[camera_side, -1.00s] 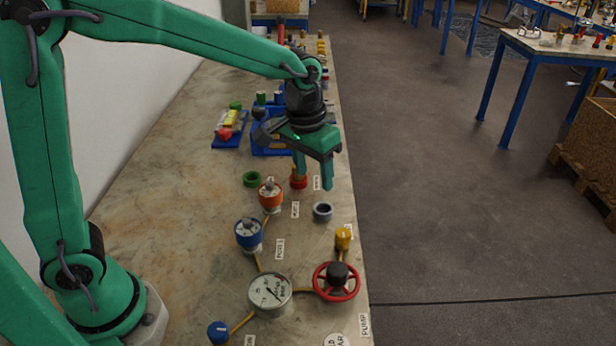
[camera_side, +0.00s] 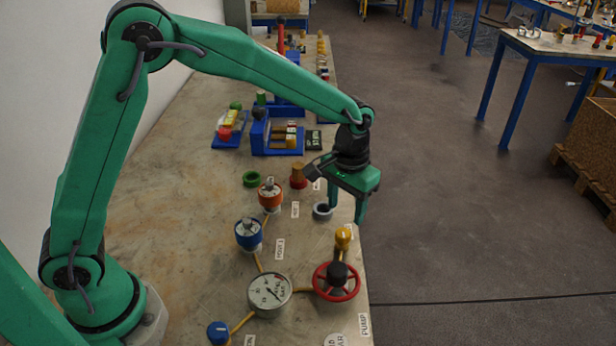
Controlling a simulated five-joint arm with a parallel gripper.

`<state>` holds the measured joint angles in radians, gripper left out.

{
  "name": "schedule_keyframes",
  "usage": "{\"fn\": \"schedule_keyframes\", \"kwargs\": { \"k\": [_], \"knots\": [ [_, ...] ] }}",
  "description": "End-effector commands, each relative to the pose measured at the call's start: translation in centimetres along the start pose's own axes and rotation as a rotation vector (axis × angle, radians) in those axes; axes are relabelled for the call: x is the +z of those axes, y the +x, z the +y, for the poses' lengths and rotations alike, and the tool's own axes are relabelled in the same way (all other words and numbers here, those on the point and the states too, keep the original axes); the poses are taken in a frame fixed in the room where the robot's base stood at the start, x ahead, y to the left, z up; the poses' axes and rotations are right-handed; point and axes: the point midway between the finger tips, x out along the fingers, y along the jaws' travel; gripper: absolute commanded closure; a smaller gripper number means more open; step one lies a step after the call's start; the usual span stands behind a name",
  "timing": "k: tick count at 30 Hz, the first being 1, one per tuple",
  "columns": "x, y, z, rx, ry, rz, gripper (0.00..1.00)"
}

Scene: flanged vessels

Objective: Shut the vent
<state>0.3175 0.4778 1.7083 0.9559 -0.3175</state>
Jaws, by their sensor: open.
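My gripper (camera_side: 347,205) is open and empty, with its fingers pointing down above the right edge of the bench. A yellow knob (camera_side: 343,238) stands just below and in front of the fingers, apart from them as far as I can tell. A label beside it is too small and partly hidden to read, so I cannot confirm which fitting is the vent. A red handwheel (camera_side: 337,281) with a black hub sits in front of the yellow knob. A round white gauge (camera_side: 269,293) lies left of the handwheel, joined to it by a yellow pipe.
A grey ring (camera_side: 322,211) lies close to my fingers. A blue vessel (camera_side: 248,236), an orange vessel (camera_side: 270,197), a green ring (camera_side: 251,179) and a blue knob (camera_side: 218,332) stand nearby. Blue trays (camera_side: 262,142) sit behind. The bench's left side is clear.

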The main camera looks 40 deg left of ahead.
Motion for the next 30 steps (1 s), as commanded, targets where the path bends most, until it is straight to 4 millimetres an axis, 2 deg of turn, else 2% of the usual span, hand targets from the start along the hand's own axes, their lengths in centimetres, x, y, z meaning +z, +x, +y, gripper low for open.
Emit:
{"fn": "schedule_keyframes", "kwargs": {
  "k": [15,21,30],
  "knots": [
    [0.1,5.8,-0.1,-0.001,0.000,-0.003,0.46],
    [0.0,6.8,0.0,0.000,0.000,-0.001,0.46],
    [0.0,7.0,0.0,0.000,0.000,0.000,0.48]
  ]
}}
